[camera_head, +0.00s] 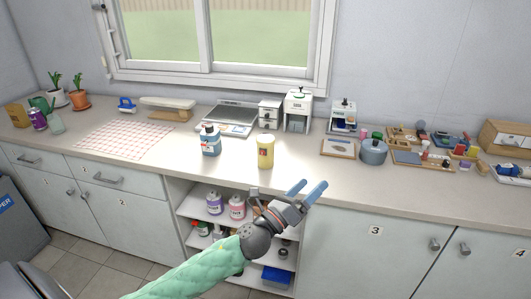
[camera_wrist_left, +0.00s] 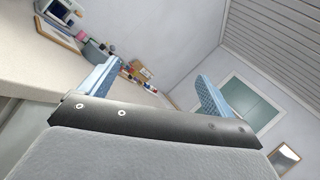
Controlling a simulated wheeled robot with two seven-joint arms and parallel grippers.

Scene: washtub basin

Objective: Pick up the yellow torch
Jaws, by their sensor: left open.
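A yellow cylinder (camera_head: 265,153) stands upright on the counter near its front edge, in the middle of the head view. No torch is clearly recognisable; I cannot tell if this cylinder is it. My left gripper (camera_head: 305,189) is open and empty, in front of the counter edge, lower and to the right of the cylinder in the picture. In the left wrist view, the blue fingers of the left gripper (camera_wrist_left: 154,88) are spread apart with nothing between them. The cylinder is not recognisable in that view. My right gripper is not in view.
A blue bottle (camera_head: 210,140) stands left of the cylinder. A scale (camera_head: 232,118) and small white drawers (camera_head: 269,114) are behind. A grey-blue pot (camera_head: 373,152) and trays of small items (camera_head: 433,148) are to the right. Open shelves (camera_head: 190,208) are below the counter.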

